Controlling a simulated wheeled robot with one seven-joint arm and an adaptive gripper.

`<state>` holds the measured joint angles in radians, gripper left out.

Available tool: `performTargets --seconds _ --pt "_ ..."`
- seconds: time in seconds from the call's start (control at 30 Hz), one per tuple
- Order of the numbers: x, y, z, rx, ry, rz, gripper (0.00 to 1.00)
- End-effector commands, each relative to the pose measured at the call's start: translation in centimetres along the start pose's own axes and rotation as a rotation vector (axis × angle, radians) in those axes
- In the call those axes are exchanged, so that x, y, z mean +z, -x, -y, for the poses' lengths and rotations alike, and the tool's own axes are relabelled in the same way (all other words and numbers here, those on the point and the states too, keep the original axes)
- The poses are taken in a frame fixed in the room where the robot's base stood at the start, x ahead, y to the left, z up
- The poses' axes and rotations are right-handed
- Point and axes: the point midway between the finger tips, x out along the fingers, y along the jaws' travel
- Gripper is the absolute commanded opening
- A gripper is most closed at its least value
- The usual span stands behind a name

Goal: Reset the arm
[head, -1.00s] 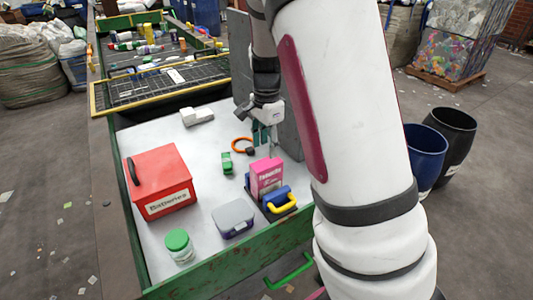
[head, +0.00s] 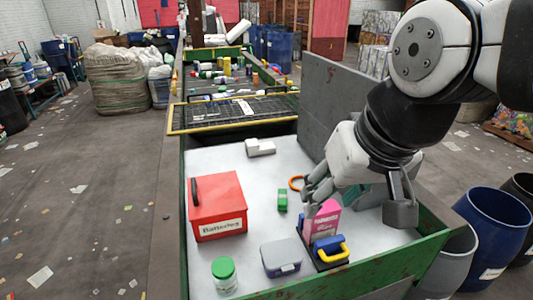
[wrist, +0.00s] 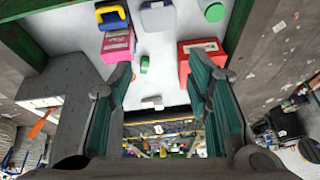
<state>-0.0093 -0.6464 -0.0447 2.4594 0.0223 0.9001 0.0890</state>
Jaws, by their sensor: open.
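My gripper (wrist: 168,105) is open and empty in the wrist view, its two teal-padded fingers spread wide apart. In the head view my arm reaches in from the upper right, and the gripper (head: 318,190) hangs above the right side of the white sorting table (head: 205,265), near the pink box. The fingertips partly overlap the grey upright panel and an orange ring in that view. Nothing is between the fingers.
A red batteries box (head: 217,205), green-lidded jar (head: 224,275), grey case (head: 281,257), pink box (head: 322,222), blue-and-yellow item (head: 331,249), green item (head: 282,200) and white item (head: 260,147) rest on the table. A grey panel (head: 335,105) stands right; bins (head: 493,230) are beyond.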

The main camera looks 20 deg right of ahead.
Motion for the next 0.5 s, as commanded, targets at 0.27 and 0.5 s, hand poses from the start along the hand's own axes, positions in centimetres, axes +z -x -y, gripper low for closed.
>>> performTargets --seconds 0.27,0.5 --pt "2.0 1.0 0.1 0.032 0.143 -0.050 0.45" --pt "2.0 1.0 0.1 0.031 0.142 -0.049 0.45"
